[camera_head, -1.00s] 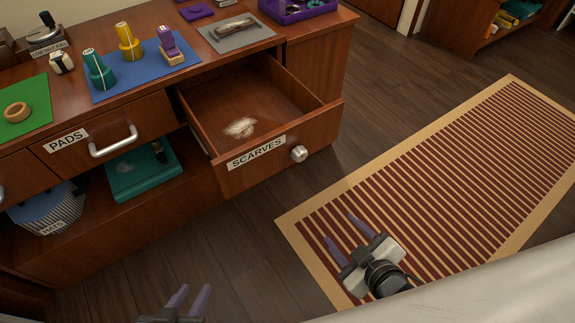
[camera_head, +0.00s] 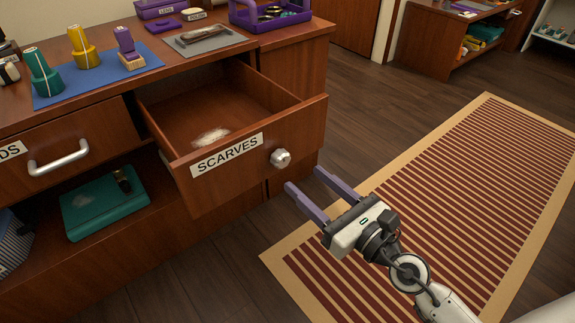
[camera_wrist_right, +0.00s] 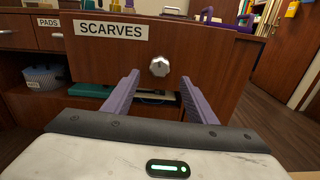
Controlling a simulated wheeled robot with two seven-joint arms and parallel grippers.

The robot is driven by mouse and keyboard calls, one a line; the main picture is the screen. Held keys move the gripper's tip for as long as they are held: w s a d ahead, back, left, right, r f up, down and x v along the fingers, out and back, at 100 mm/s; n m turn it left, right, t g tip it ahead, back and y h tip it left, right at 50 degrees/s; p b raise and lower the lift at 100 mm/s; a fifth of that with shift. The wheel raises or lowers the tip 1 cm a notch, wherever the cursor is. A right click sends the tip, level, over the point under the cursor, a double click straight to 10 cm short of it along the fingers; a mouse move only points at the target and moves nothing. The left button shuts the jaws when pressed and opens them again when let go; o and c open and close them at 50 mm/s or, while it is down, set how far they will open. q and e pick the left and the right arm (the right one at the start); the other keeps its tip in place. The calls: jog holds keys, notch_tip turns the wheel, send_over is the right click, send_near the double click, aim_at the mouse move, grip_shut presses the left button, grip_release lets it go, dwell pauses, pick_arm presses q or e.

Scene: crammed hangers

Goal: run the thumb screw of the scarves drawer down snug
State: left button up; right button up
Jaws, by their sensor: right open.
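The scarves drawer (camera_head: 225,165) stands pulled out of the wooden cabinet, with its SCARVES label on the front. The silver thumb screw (camera_head: 280,158) sits on the drawer front, right of the label. It also shows in the right wrist view (camera_wrist_right: 160,66), between and beyond my fingers. Whether it stands proud of the front is hard to tell. My right gripper (camera_head: 304,187) is open and empty, its purple fingers pointing at the drawer front, a little short of the screw and below it in the head view. My left gripper is not in view.
A whitish patch (camera_head: 211,136) lies on the drawer floor. A teal box (camera_head: 104,205) lies on the shelf below. A striped rug (camera_head: 450,190) covers the floor at right.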

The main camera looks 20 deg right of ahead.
aim_at(284, 162)
jog(key=x, duration=0.7)
jog(key=shift+w+a, duration=0.15)
jog(key=shift+w, duration=0.2)
jog(key=shift+c, duration=0.6)
